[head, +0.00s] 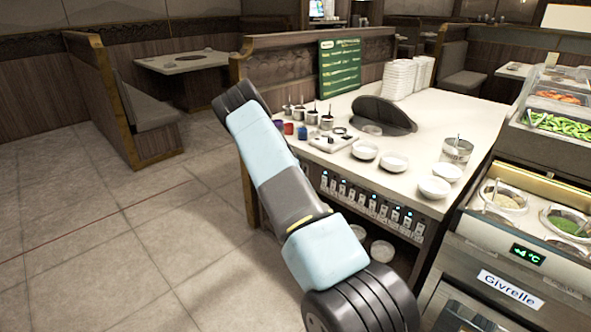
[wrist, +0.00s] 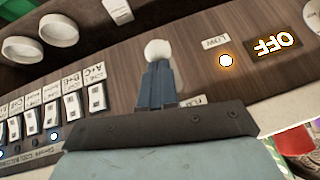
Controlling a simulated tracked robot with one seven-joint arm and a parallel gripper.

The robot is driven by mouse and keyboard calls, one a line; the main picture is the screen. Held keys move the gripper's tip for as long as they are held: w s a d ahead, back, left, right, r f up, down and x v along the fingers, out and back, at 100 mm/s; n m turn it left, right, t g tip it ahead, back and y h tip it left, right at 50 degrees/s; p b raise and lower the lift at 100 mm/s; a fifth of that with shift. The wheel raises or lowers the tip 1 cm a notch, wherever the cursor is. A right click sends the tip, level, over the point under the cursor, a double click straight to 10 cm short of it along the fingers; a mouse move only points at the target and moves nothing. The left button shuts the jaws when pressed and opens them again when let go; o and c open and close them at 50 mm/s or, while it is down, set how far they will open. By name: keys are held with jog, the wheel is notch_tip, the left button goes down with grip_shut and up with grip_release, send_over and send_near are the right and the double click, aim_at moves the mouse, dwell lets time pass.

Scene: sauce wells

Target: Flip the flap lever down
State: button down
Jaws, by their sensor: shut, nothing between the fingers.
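In the wrist view, a white rounded knob (wrist: 157,49) shows right at the tips of my gripper (wrist: 158,68), against the brown wood-look panel. It looks like the end of the flap lever; its stem is hidden behind my fingers. I cannot tell whether the fingers touch it. A small label (wrist: 194,101), partly covered by my gripper, appears to begin with "FLA". My gripper is shut, with its two blue-grey fingers together. In the head view my arm covers the left end of the counter front, and neither the gripper nor the lever can be made out.
A row of white switches (wrist: 52,112) lies left of my gripper in the wrist view. To the right are a lit orange lamp (wrist: 226,61) and an "OFF" display (wrist: 274,45). White bowls (head: 365,150) and several small pots stand on the counter (head: 458,112).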

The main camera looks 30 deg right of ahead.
jog(key=shift+s+a+f, duration=0.1)
jog(key=shift+a+f, duration=0.1)
jog(key=shift+f, duration=0.5)
jog(key=shift+a+f, duration=0.15)
jog(key=shift+f, duration=0.65)
jog(key=shift+a, duration=0.1)
jog(key=s+a+r, duration=0.3)
jog(key=a+r, duration=0.2)
jog(key=a, duration=0.2)
jog(key=shift+s+a+r, duration=0.2)
jog(key=shift+a+r, duration=0.05)
